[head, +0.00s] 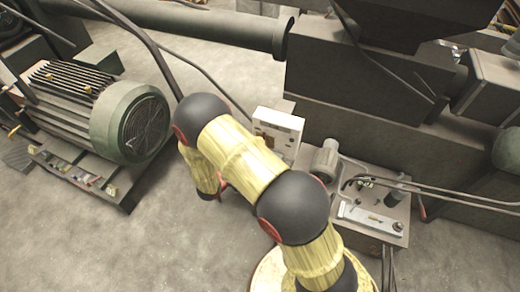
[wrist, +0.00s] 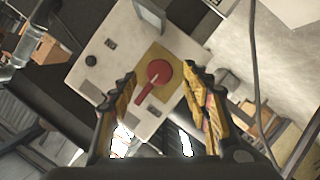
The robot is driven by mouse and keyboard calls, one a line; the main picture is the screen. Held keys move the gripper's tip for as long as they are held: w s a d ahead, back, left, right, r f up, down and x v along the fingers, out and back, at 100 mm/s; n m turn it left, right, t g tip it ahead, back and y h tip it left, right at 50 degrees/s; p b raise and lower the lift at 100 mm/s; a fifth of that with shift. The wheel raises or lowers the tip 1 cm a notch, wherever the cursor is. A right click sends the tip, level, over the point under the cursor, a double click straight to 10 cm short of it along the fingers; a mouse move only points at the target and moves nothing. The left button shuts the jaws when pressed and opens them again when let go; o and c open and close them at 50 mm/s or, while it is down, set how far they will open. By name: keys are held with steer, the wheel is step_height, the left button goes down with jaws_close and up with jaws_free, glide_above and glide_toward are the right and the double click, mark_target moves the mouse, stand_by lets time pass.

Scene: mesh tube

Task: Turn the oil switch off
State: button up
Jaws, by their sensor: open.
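The oil switch (wrist: 157,78) is a red rotary knob with a long handle on a yellow square plate. In the wrist view its round part is at the centre and its handle points down and to the left. It sits on a pale control box (wrist: 112,58), which also shows in the head view (head: 283,122), partly behind my arm. My gripper (wrist: 155,88) is open, with one yellow finger on each side of the switch in the picture. I see no finger touching the switch, and the distance to it is hard to judge. My arm hides the gripper's fingertips in the head view.
A green and grey motor (head: 125,120) stands at the left. A metal tank (head: 375,220) with hoses and a small motor (head: 325,158) is right of my arm. A big grey machine (head: 360,90) fills the back right. Bare floor (head: 160,235) lies at the front left.

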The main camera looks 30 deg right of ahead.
steer(key=v, duration=0.7)
steer(key=shift+a, duration=0.3)
steer(key=shift+s+r, duration=0.1)
steer(key=shift+r, duration=0.05)
